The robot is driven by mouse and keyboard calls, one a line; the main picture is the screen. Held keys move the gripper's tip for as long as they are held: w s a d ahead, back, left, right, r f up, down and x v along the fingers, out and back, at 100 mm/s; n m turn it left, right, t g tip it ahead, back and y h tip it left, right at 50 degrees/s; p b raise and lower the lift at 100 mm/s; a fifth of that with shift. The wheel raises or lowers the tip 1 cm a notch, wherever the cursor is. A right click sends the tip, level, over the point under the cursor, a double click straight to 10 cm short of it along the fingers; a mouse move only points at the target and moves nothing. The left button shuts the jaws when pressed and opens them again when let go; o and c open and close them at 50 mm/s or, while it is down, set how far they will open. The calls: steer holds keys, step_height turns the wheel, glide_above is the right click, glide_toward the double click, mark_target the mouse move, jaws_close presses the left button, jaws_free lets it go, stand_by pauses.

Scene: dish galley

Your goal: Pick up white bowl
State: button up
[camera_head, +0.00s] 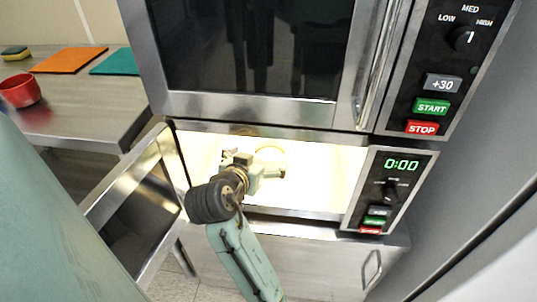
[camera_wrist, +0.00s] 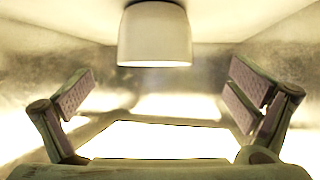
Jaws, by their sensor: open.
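The white bowl (camera_wrist: 155,38) shows at the top middle of the wrist view, its wide rim towards the bottom of the picture. In the head view it is a pale, washed-out round shape (camera_head: 270,153) inside the lit lower microwave (camera_head: 330,185). My gripper (camera_wrist: 160,88) has its two padded fingers spread wide, left and right, with nothing between them. The bowl lies beyond the fingertips, apart from them. In the head view my gripper (camera_head: 268,173) is inside the microwave opening, close to the bowl and partly covering it.
The microwave door (camera_head: 135,200) stands open at the left. A control panel (camera_head: 390,190) reading 0:00 borders the opening at the right. A second, closed microwave (camera_head: 260,50) sits above. A red bowl (camera_head: 20,90), orange mat (camera_head: 68,60), teal mat (camera_head: 115,62) and sponge (camera_head: 14,53) lie on the left counter.

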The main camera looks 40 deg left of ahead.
mark_target(271, 152)
steer(key=x, duration=0.5)
steer(key=p+x, duration=0.1)
steer(key=x, duration=0.2)
steer(key=shift+w+d, duration=0.15)
steer(key=shift+d, duration=0.15)
steer(key=c, duration=1.6)
